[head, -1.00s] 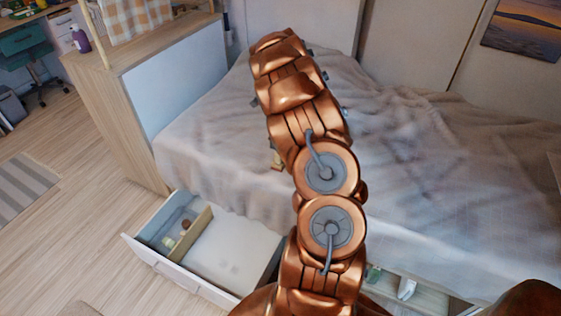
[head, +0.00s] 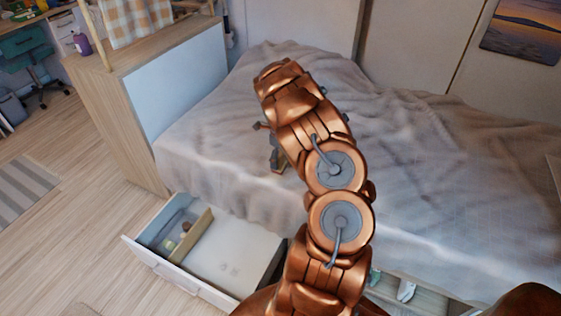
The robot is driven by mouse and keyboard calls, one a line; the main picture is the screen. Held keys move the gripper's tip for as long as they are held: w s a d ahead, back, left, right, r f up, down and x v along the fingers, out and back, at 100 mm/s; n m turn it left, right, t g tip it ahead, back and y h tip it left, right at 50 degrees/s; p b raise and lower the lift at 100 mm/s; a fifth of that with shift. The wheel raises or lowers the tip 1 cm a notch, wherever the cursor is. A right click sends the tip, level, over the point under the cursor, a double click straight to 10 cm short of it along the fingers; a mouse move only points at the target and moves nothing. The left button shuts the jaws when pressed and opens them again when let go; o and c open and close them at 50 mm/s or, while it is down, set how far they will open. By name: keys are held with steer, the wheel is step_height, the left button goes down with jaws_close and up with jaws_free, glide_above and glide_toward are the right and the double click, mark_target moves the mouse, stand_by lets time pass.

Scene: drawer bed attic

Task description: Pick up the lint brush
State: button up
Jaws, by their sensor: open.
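My gripper (head: 278,162) shows only in part, as a small dark grey and tan piece at the left edge of my copper arm, in front of the grey bed cover (head: 225,135). The arm hides most of it. It is open, and I see nothing held in it. I cannot make out a lint brush for certain. Small items (head: 170,244) lie in the narrow left compartment of the open drawer (head: 240,248), too small to name. The gripper is above and to the right of that drawer in the picture.
The open drawer's wide compartment looks mostly bare, with faint small marks. A second storage space under the bed at lower right holds a white item (head: 406,290) and a teal item (head: 374,276). A wooden cabinet (head: 130,120) stands left of the bed.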

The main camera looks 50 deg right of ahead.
mark_target(282, 155)
steer(key=c, duration=1.4)
steer(key=shift+w+r, duration=0.1)
steer(key=shift+r, duration=0.8)
steer(key=shift+s+a+r+b, duration=0.2)
steer(key=shift+s+r+b, duration=0.1)
steer(key=shift+s+r, duration=0.5)
steer(key=s+a, duration=0.3)
steer(key=s, duration=0.3)
steer(key=s+a+r+b, duration=0.1)
steer(key=s+a, duration=0.2)
steer(key=s, duration=0.4)
steer(key=shift+s+r, duration=0.15)
steer(key=shift+r, duration=0.15)
